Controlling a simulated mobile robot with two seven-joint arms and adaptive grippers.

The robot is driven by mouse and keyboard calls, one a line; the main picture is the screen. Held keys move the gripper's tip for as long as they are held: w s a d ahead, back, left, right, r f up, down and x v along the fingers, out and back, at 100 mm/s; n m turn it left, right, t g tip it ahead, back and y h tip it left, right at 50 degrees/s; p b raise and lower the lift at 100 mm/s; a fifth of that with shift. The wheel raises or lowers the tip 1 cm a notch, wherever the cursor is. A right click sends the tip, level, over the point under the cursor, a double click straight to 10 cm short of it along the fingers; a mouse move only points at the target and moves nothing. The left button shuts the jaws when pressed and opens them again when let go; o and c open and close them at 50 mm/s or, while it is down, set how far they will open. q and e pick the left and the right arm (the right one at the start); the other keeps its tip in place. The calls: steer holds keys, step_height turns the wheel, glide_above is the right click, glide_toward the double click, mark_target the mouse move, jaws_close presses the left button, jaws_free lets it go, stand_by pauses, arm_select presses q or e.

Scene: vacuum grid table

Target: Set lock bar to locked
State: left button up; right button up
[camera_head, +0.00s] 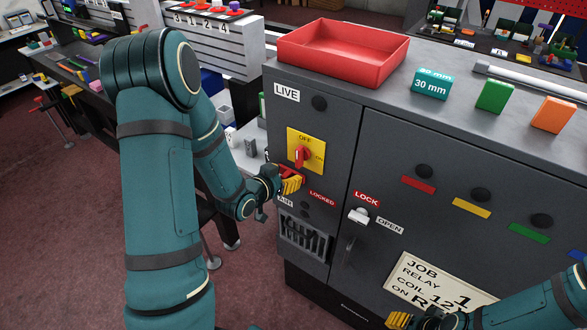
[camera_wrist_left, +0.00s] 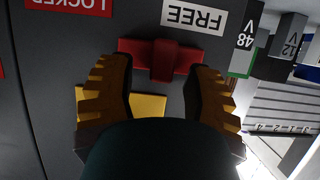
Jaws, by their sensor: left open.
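The lock bar is a red bar with a raised middle grip (camera_wrist_left: 163,62), seen upside down in the left wrist view. It lies level by the white FREE label (camera_wrist_left: 196,17), away from the red LOCKED label (camera_wrist_left: 68,5). The LOCKED label also shows in the head view (camera_head: 322,198). My left gripper (camera_head: 293,184) is open in front of the cabinet, its yellow fingers on either side of the raised grip with gaps. In the head view the gripper hides most of the bar. My right gripper (camera_head: 398,320) is at the bottom edge, partly cut off.
A red rotary switch (camera_head: 302,156) on a yellow OFF/ON plate sits just above the bar. A door handle (camera_head: 358,215) with LOCK and OPEN labels is to the right. A red tray (camera_head: 342,51) and coloured blocks (camera_head: 494,96) stand on the cabinet top.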

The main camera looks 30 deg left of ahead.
arm_select(q)
steer(key=shift+w, duration=0.15)
jaws_close()
stand_by(0.4)
